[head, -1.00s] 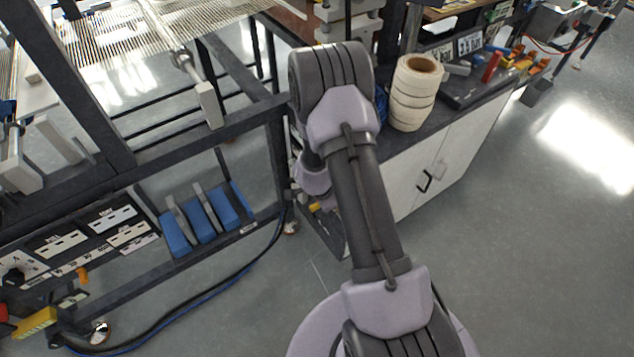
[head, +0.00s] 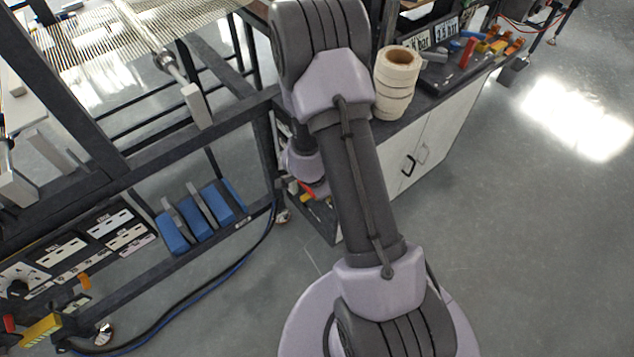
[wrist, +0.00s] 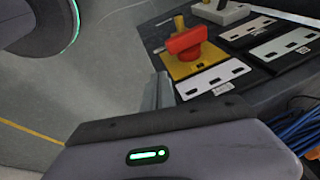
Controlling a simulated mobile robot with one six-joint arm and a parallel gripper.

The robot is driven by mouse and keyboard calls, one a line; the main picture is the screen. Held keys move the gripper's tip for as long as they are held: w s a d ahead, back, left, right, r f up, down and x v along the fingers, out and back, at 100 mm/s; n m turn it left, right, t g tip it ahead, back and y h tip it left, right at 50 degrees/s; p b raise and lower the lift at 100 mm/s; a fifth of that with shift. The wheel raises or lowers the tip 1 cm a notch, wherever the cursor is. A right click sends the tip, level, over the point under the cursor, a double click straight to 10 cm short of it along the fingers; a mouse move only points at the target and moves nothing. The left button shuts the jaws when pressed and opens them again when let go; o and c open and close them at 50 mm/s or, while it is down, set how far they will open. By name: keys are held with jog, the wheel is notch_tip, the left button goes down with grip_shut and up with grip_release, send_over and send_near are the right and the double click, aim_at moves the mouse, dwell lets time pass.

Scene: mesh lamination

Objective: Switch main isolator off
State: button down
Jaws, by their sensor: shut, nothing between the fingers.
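The main isolator shows in the wrist view as a red rotary handle (wrist: 186,38) on a yellow plate (wrist: 193,63), set on a dark panel. A white slotted label plate (wrist: 212,80) lies just beside it. My gripper (wrist: 161,88) is shut and empty, with its grey fingers just left of and below the yellow plate in the picture. Whether they touch it I cannot tell. In the head view my gripper is hidden behind my arm; a small patch of red and yellow (head: 314,190) shows beside the arm there.
Other label plates (wrist: 280,45) and a pale knob (wrist: 222,10) sit near the isolator. Blue cables (wrist: 298,130) hang at the right. The head view shows tape rolls (head: 396,82) on a white cabinet (head: 425,150), and a dark machine frame (head: 150,160). The floor at right is clear.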

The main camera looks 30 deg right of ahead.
jog(key=s+r, duration=0.1)
jog(key=s+a+r, duration=0.1)
jog(key=shift+r, duration=0.35)
